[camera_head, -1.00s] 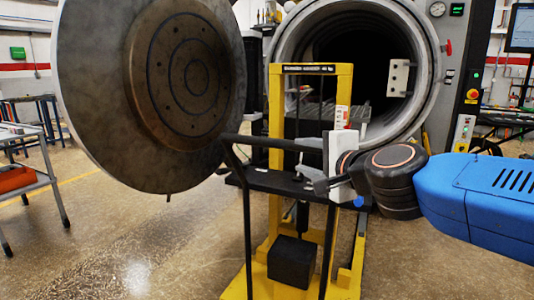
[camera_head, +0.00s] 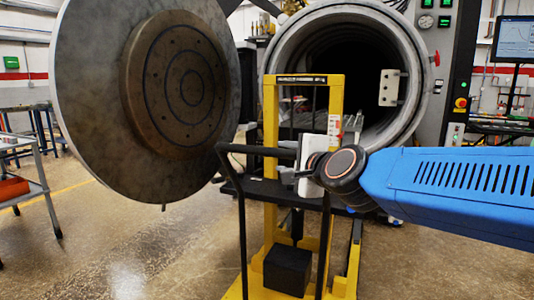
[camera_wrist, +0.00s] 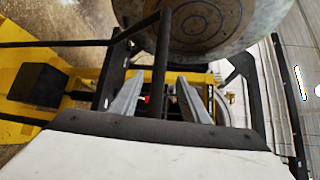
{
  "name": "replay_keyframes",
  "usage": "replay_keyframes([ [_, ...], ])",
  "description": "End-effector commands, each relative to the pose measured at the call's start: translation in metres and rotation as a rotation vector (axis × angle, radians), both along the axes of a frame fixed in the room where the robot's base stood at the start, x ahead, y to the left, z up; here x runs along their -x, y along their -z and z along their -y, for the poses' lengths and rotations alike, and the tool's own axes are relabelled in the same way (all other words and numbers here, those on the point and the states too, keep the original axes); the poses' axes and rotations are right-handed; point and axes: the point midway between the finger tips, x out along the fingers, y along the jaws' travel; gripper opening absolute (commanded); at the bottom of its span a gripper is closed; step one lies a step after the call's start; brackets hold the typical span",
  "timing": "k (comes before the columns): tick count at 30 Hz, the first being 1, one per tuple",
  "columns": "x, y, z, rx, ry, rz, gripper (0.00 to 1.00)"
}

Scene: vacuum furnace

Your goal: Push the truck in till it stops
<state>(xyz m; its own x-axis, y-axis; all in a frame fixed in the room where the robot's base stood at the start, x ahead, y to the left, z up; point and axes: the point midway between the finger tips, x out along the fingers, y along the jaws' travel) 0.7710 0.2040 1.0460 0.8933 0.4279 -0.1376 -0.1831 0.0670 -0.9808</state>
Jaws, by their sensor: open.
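The yellow lift truck (camera_head: 270,135) stands upright in front of the open round furnace mouth (camera_head: 283,62), with its black push handle (camera_head: 235,185) toward me. My gripper (camera_wrist: 161,88) is open at the handle. In the wrist view, a black handle bar (camera_wrist: 162,50) runs between its two grey fingers, which stand apart from each other. Whether they touch the bar cannot be told. The truck's platform and the furnace's dark inside are partly hidden by the mast.
The big round furnace door (camera_head: 90,90) hangs open at the left, close to the truck. A control cabinet (camera_head: 455,60) stands right of the furnace. A metal cart (camera_head: 40,180) is at far left. Floor between cart and truck is clear.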

Motion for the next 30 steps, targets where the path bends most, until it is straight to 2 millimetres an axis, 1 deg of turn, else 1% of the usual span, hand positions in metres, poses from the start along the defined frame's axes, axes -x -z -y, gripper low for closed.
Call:
replay_keyframes([
  [21, -0.087, 0.015, -0.042, 0.002, -0.001, -0.002, 0.42],
  [25, -0.098, 0.016, -0.047, 0.000, 0.000, -0.001, 0.42],
  [30, -0.105, 0.017, -0.050, 0.000, 0.000, 0.000, 0.42],
])
